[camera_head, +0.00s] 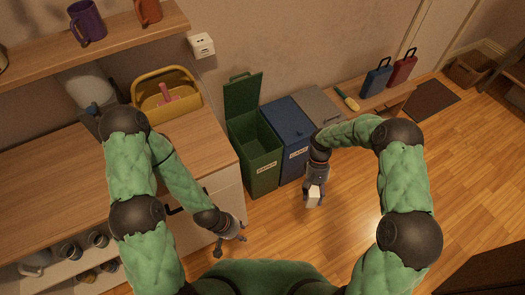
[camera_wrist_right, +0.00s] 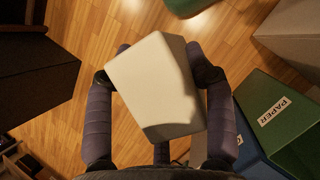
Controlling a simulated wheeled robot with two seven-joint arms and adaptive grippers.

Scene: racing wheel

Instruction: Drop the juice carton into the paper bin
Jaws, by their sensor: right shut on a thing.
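The juice carton (camera_wrist_right: 155,85) is a plain pale box; it fills the middle of the right wrist view, between the fingers of my right gripper (camera_wrist_right: 165,75). In the head view the right gripper (camera_head: 314,190) is shut on the pale carton (camera_head: 313,199), over open floor in front of and right of the bins. A green bin (camera_head: 255,160) stands with its lid (camera_head: 243,93) raised. In the right wrist view a label reading PAPER (camera_wrist_right: 275,110) shows on a green face. My left gripper (camera_head: 231,241) is empty, fingers apart, beside the counter front.
A closed blue bin (camera_head: 289,130) and a grey-lidded bin (camera_head: 318,107) stand right of the green one. The wooden counter (camera_head: 205,140) with a yellow basket (camera_head: 166,95) is at left. A low bench (camera_head: 385,100) holds small cases.

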